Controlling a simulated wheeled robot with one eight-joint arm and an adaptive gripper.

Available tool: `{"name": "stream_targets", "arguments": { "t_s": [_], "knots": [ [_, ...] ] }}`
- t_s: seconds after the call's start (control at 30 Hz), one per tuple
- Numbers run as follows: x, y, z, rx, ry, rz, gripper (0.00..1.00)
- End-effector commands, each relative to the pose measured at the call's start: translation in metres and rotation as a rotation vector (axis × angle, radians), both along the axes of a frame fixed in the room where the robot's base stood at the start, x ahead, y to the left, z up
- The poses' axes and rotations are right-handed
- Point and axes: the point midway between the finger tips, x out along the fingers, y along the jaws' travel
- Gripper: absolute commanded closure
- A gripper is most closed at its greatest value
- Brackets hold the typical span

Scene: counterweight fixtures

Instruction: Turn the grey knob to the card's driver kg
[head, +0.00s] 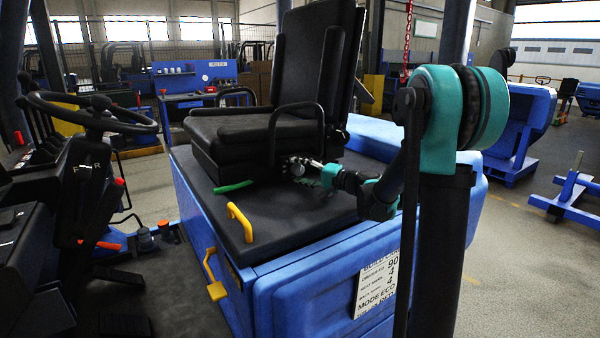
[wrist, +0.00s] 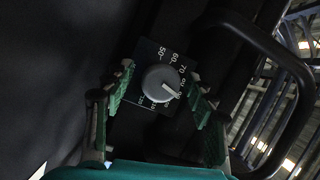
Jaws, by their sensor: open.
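The grey knob (wrist: 160,84) is round and sits on a dark square dial plate (wrist: 150,60) with white numbers. I can read 50, 60 and 70; the numbers beyond 70 are small and blurred. The knob's white pointer line points to the lower right, past 70. My gripper (wrist: 160,74) is open, with one green finger on each side of the knob and visible gaps to it. In the head view my gripper (head: 308,165) is at the side of the seat base. The card (head: 377,282) on the blue housing shows 90 in its top row.
The black seat (head: 235,130) stands on a dark deck. Its looped armrest (head: 293,130) rises close to my gripper and also shows in the wrist view (wrist: 285,60). A steering wheel (head: 92,112) is at left.

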Motion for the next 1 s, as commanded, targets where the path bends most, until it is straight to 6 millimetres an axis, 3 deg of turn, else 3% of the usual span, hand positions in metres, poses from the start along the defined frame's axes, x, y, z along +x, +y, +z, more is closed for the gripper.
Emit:
{"name": "stream_targets", "arguments": {
  "t_s": [0.27,0.7,1.0],
  "knots": [
    [-0.011,-0.018,0.001,0.000,0.000,-0.003,0.44],
    [-0.057,-0.086,0.005,0.000,0.000,-0.004,0.44],
    [-0.067,-0.100,0.005,0.000,0.000,0.000,0.44]
  ]
}}
